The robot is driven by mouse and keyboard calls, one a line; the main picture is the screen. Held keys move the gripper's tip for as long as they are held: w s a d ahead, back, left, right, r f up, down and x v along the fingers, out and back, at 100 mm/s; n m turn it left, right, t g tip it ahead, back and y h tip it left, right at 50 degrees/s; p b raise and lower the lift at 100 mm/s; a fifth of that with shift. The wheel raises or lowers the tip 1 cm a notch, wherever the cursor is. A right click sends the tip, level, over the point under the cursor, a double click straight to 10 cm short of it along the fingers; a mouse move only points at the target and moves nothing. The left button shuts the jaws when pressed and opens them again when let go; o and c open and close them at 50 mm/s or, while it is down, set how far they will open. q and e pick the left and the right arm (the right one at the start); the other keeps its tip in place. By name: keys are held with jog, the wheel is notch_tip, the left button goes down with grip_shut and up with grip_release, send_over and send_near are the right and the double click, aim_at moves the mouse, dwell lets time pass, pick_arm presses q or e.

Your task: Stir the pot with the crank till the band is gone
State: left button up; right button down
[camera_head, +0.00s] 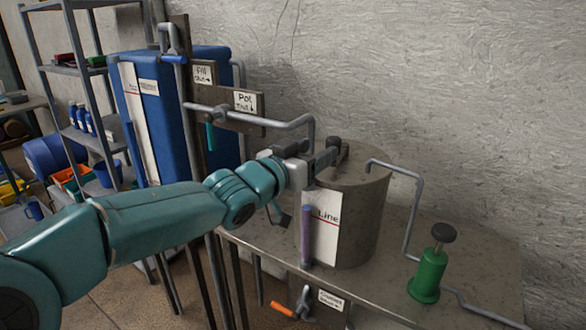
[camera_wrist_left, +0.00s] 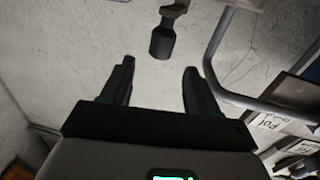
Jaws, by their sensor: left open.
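The pot (camera_head: 362,215) is a grey cylinder on the bench, with a white "Line" plate and red line on its front. A purple upright tube (camera_head: 307,235) stands at the plate's left edge; I cannot make out a separate band in it. The crank (camera_head: 337,146) is on top of the pot with a dark knob. In the left wrist view a dark crank knob (camera_wrist_left: 162,42) hangs from a brownish arm, ahead of the fingertips. My left gripper (camera_head: 318,154) is open at the pot's top, beside the crank; its jaws (camera_wrist_left: 158,72) look empty. My right gripper is out of view.
Grey pipes (camera_head: 275,122) and signs, including "Pot" (camera_head: 245,102), are left of the pot. A bent pipe (camera_head: 412,205) and a green pump (camera_head: 430,270) stand to its right. A blue tank (camera_head: 215,75) and shelf (camera_head: 95,140) are at left.

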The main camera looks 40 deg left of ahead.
pick_arm(q)
jog(key=s, duration=0.7)
jog(key=shift+w, duration=0.1)
